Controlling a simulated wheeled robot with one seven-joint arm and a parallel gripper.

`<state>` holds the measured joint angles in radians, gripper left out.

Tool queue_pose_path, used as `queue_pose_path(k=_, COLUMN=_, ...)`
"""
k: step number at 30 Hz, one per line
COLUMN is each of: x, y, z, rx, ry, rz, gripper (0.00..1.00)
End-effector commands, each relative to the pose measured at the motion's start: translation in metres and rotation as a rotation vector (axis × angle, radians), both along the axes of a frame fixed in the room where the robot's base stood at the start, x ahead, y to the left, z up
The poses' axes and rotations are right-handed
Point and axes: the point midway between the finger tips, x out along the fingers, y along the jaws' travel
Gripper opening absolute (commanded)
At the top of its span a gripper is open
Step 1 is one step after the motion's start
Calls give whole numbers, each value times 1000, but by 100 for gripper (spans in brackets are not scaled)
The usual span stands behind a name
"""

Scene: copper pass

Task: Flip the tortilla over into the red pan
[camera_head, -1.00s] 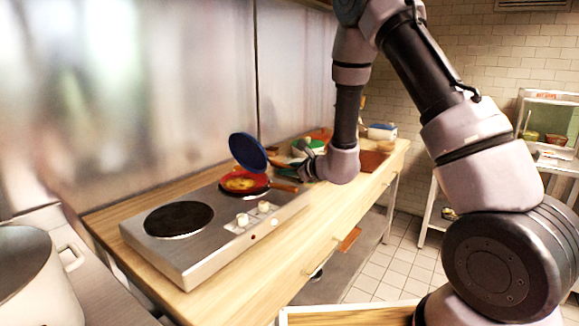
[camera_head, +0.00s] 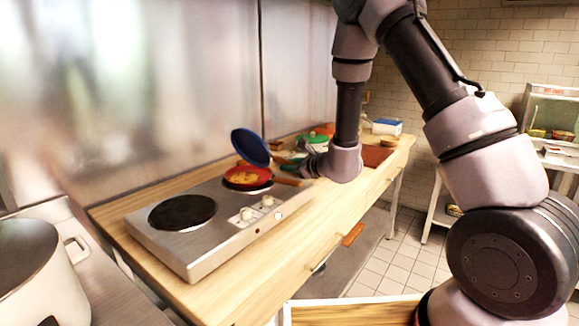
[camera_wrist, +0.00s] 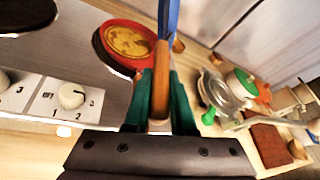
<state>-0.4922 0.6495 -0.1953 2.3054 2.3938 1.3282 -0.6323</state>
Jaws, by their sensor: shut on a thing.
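The red pan (camera_head: 232,183) sits on the far burner of the hotplate, with the yellow-brown tortilla (camera_head: 244,177) lying in it. The wrist view also shows the red pan (camera_wrist: 108,30) and the tortilla (camera_wrist: 128,41), partly hidden at the right. A blue pan (camera_head: 250,147) is tipped steeply above the red pan and apart from the tortilla. In the wrist view the blue pan (camera_wrist: 173,14) is nearly edge-on. My gripper (camera_wrist: 160,98), with green fingers, is shut on the blue pan's wooden handle (camera_wrist: 160,75). In the head view my wrist hides most of the gripper.
The steel hotplate (camera_head: 205,240) has a bare near burner (camera_head: 182,212) and two knobs. A green-lidded pot (camera_wrist: 240,85) stands beyond the red pan. A white pot (camera_head: 40,275) is at lower left. The wooden counter front is clear.

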Motion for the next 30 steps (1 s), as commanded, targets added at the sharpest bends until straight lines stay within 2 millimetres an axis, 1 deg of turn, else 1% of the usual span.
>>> queue_pose_path(k=5, x=1, y=0, z=2, rx=1, ry=-2, rz=-1, gripper=0)
queue_pose_path(k=7, x=2, y=-1, z=6, rx=2, ry=-3, rz=0, gripper=0)
queue_pose_path(k=24, x=15, y=-11, z=57, rx=3, ry=-4, rz=-1, gripper=0)
queue_pose_path(k=30, x=16, y=-12, z=63, rx=2, ry=-1, rz=0, gripper=0)
